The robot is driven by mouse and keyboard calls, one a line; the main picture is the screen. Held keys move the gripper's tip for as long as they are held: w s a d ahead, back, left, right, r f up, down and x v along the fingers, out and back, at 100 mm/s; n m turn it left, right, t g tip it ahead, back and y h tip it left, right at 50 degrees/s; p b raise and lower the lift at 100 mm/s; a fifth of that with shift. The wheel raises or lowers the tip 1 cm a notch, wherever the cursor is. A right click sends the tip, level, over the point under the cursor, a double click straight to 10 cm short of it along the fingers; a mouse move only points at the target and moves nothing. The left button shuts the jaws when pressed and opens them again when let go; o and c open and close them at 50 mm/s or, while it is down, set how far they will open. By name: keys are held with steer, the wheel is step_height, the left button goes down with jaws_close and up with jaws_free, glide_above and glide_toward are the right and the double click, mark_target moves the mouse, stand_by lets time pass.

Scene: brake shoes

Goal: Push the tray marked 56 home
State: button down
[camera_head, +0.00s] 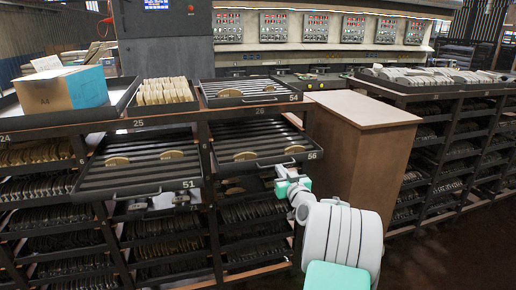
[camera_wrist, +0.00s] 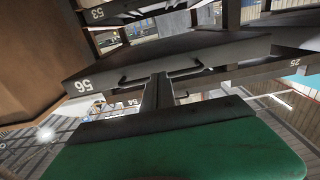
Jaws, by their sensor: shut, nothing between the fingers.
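The tray marked 56 (camera_head: 262,139) is a dark ribbed tray, pulled out from the rack toward me, with a few tan curved shoes on it. Its front panel, the 56 label and a dark handle show in the wrist view (camera_wrist: 95,76). My gripper (camera_head: 284,178) is at the tray's front, just below its right part in the head view. In the wrist view my closed fingers (camera_wrist: 158,88) point at the front panel near the handle; they hold nothing. I cannot tell whether they touch the tray.
The tray marked 51 (camera_head: 137,178), left of tray 56, also sticks out. Tray 54 (camera_head: 252,90) is above. A brown cabinet (camera_head: 350,135) stands close on the right. Lower shelves hold many shoes. A cardboard box (camera_head: 62,89) sits at upper left.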

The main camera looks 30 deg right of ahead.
steer(key=b, duration=0.3)
glide_toward(263, 146)
steer(key=shift+w+d+f, duration=0.1)
steer(key=shift+w+f, duration=0.05)
steer(key=shift+w, duration=0.45)
steer(key=shift+x, duration=3.95)
steer(key=b+v, duration=0.7)
steer(key=shift+s+f, duration=0.1)
steer(key=shift+s, duration=0.45)
steer(key=shift+a, duration=0.25)
